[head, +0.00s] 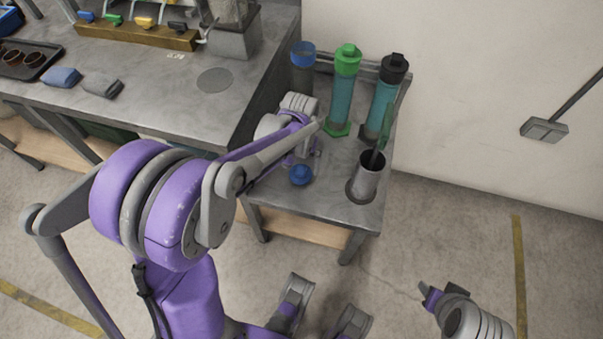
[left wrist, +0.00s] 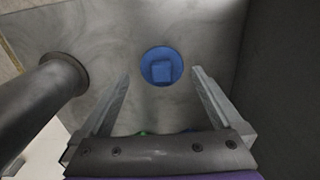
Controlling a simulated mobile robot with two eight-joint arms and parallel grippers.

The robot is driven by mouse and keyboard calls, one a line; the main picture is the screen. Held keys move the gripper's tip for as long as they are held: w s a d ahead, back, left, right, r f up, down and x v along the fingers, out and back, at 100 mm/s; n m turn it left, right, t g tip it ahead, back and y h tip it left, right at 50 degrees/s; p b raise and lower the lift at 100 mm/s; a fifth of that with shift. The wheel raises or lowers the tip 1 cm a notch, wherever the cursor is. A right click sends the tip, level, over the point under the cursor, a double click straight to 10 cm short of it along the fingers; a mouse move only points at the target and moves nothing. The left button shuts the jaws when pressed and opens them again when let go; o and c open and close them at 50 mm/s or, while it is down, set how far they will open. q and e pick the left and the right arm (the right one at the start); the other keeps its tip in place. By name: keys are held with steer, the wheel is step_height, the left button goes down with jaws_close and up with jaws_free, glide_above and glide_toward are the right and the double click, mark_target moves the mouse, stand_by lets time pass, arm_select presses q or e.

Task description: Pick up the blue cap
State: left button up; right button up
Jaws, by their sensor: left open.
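The blue cap (head: 301,175) lies on the small grey side table (head: 325,205), near its front left part. In the left wrist view the round cap (left wrist: 161,66) has a square raised middle and lies on the bare tabletop. My left gripper (head: 314,150) is just behind and above the cap in the head view.
A grey metal cup (head: 366,184) holding a green-handled item stands right of the cap; it also shows in the left wrist view (left wrist: 45,95). Behind stand a blue-rimmed bottle (head: 302,70), a green-capped bottle (head: 345,85) and a black-capped bottle (head: 385,95). A larger workbench (head: 180,110) adjoins on the left.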

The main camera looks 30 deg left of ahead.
mark_target(301, 170)
arm_select(q)
steer(key=f, duration=0.1)
steer(key=f+b, duration=0.1)
steer(key=f, duration=0.1)
steer(key=w+f, duration=0.1)
steer(key=f, duration=0.1)
steer(key=shift+a, duration=0.2)
steer(key=c, duration=1.1)
